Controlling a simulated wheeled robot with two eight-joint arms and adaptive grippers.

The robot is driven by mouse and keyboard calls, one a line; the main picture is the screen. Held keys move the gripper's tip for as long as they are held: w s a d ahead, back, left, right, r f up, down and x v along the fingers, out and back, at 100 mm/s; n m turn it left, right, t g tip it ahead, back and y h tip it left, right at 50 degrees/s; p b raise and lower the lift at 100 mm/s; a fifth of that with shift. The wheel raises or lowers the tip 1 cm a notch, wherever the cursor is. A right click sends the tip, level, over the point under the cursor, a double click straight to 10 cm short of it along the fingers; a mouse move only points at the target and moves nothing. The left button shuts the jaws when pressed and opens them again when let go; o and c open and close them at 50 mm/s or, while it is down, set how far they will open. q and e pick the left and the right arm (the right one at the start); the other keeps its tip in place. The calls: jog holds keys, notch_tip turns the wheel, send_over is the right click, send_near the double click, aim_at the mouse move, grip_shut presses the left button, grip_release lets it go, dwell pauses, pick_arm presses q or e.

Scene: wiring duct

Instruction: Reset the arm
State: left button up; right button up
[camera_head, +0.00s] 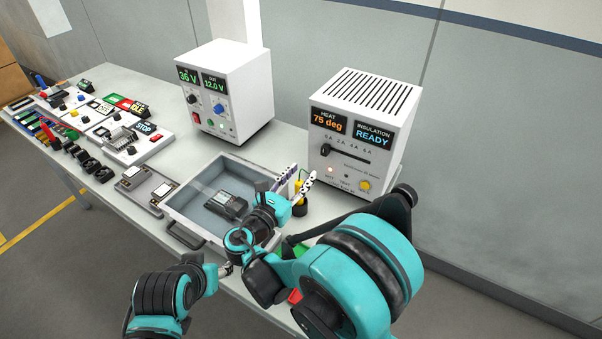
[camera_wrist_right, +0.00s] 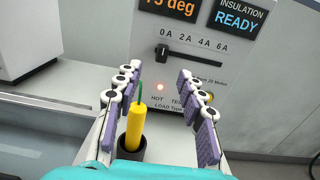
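My right gripper (camera_head: 297,184) is over the table in front of the white heat unit (camera_head: 355,125). In the right wrist view its two purple-padded fingers (camera_wrist_right: 158,78) are spread apart with nothing gripped. A yellow tool (camera_wrist_right: 134,128) with a green tip stands in a black holder (camera_wrist_right: 131,153), nearer the left finger; I cannot tell if they touch. The tool also shows in the head view (camera_head: 300,188), partly behind the fingers. My left arm comes in at the bottom; its gripper (camera_head: 224,270) is small at the table's front edge, and its fingers are unclear.
A grey tray (camera_head: 180,203) holding a dark device (camera_head: 224,206) lies left of my right gripper. A white power unit (camera_head: 228,92) stands behind it. Several small panels and parts fill the table's left end. My right arm hides the table's near right part.

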jog(key=s+d+f+m+g+y, duration=0.1)
jog(key=s+d+m+g+y, duration=0.2)
jog(key=d+m, duration=0.45)
jog(key=s+d+f+m+g+y, duration=0.1)
jog(key=s+d+m+g, duration=0.3)
jog(key=s+d+m, duration=0.3)
jog(key=s+f+m+y, duration=0.2)
jog(key=s+m+y, duration=0.4)
jog(key=s+m, duration=0.7)
jog(key=shift+d+f+m+g, duration=0.25)
jog(key=shift+f+m+g, duration=0.15)
jog(key=shift+m, duration=0.45)
dwell(1.9)
